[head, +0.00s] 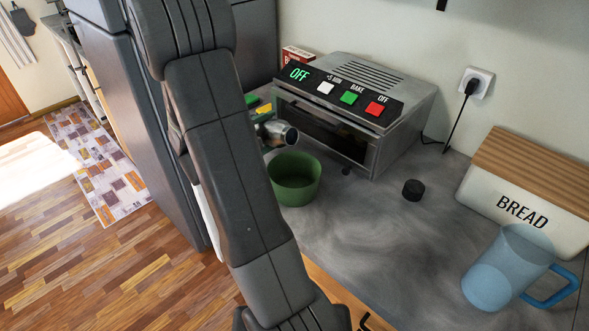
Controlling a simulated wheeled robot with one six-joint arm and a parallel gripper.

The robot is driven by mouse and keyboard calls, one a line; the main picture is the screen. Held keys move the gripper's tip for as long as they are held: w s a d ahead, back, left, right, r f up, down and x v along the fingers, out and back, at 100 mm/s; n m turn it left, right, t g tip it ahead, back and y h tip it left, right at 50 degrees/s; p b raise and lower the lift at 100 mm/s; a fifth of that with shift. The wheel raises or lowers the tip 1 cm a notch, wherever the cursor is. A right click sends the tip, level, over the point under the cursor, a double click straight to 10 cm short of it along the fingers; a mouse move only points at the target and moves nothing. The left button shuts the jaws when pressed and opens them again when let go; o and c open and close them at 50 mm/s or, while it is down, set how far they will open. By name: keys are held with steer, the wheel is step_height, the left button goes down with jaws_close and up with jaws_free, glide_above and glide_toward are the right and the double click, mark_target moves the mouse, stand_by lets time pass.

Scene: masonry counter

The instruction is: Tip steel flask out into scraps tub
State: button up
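The steel flask (282,133) shows in the head view just right of my arm. It is tipped over near level, with its dark end to the right, above and behind the green tub's far rim. The green tub (295,186) stands upright on the counter; it looks like the scraps tub, and its floor is only partly visible. My gripper (264,118) is mostly hidden behind my own arm. The little that shows is at the flask's left end, and it appears shut on the flask. I see nothing pouring out.
A toaster oven (350,115) stands close behind and right of the tub. A small black cap (413,190) lies on the counter. A blue see-through mug (507,268) and a bread box (525,195) are at the right.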

steer(key=shift+m+b, duration=0.5)
steer(key=shift+m, duration=0.2)
steer(key=shift+s+d+f+m+b, duration=0.15)
steer(key=shift+m+b, duration=0.95)
steer(key=shift+b, duration=1.25)
stand_by(5.0)
